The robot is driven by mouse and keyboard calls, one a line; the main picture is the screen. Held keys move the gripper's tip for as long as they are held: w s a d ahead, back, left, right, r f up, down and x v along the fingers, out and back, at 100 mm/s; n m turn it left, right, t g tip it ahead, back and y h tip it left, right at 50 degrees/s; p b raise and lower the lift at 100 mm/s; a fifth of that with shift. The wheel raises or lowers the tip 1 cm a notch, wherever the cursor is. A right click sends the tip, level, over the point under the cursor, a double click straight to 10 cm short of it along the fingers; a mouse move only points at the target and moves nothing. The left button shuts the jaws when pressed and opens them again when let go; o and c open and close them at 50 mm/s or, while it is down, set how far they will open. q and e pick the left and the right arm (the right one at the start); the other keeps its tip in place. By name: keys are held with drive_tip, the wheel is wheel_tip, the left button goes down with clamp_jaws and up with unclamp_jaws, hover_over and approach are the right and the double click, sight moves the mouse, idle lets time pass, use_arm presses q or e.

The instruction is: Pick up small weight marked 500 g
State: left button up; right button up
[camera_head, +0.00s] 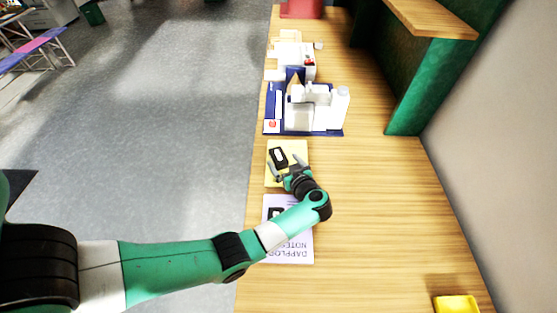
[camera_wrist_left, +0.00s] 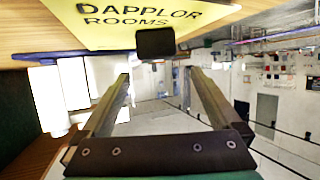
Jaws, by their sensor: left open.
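A small black block (camera_head: 278,157) with a pale patch on it lies on a yellow sheet (camera_head: 301,148) on the wooden table. In the left wrist view the block (camera_wrist_left: 155,43) shows dark against the yellow sheet (camera_wrist_left: 105,38), which reads "DAPPLOR ROOMS". My left gripper (camera_head: 287,165) is open and empty at the block. In the left wrist view its fingertips (camera_wrist_left: 158,74) stand apart to either side, with the block just beyond them. My right gripper is not in view.
A blue tray (camera_head: 271,108) with white containers (camera_head: 318,110) stands behind the yellow sheet. A yellow object (camera_head: 457,304) sits at the front right. The table's right side (camera_head: 380,210) is clear.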

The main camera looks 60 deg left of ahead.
sight(279, 157)
use_arm(q)
drive_tip(key=b+x, duration=0.1)
drive_tip(key=x, duration=0.1)
drive_tip(key=f+b+x, duration=0.1)
drive_tip(key=b+x, duration=0.1)
drive_tip(key=x, duration=0.1)
drive_tip(key=shift+d, duration=0.25)
drive_tip(key=shift+a, duration=0.2)
drive_tip(key=shift+w+r, duration=0.1)
drive_tip(key=shift+r, duration=0.05)
clamp_jaws()
